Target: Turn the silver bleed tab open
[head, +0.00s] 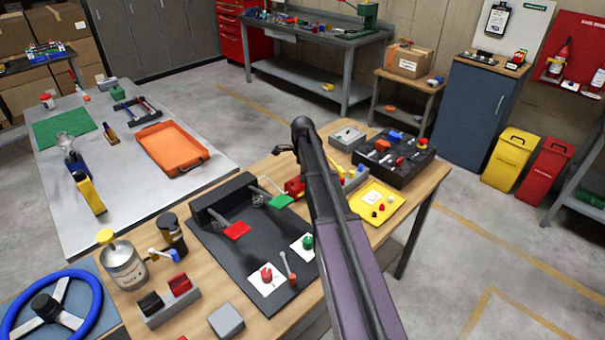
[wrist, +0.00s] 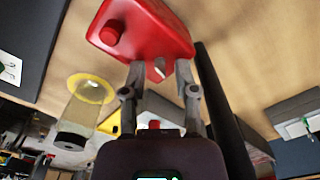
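A red block (wrist: 145,30) with a round red knob fills the top middle of the wrist view. A small silver tab (wrist: 159,68) shows at its near edge. My gripper (wrist: 161,72) is open, with one finger on each side of the tab and a visible gap to each. I cannot tell whether a fingertip touches the block. In the head view the red block (head: 294,187) is partly hidden behind my arm. The tab and my fingers cannot be made out there.
A black panel (head: 215,240) with red and green handles lies left of the block. A clear cylinder (wrist: 80,110) with a yellow rim is left of my gripper in the wrist view.

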